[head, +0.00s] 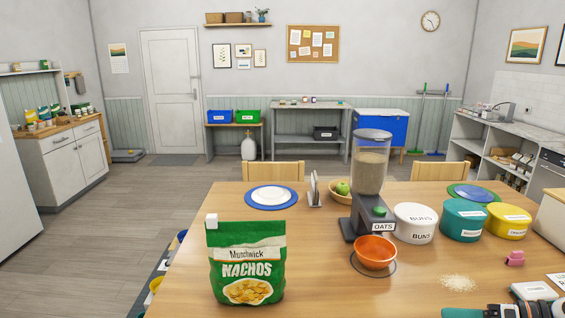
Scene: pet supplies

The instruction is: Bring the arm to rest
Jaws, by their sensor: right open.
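My right gripper (464,313) shows only in part at the bottom edge of the head view, right of centre, low over the near part of the wooden table (330,285). It is open, and no object shows between its fingers. Its lower part is cut off by the frame. It is to the right of and nearer than the orange bowl (376,252), and just in front of a small pale spill of grains (458,283). My left gripper is not in view.
A green nachos bag (247,265) stands at the table's left. An oats dispenser (371,180) stands behind the bowl. White (415,225), teal (463,220) and yellow (508,221) tubs line the right. A pink clip (515,258) and a white box (533,291) are near the gripper.

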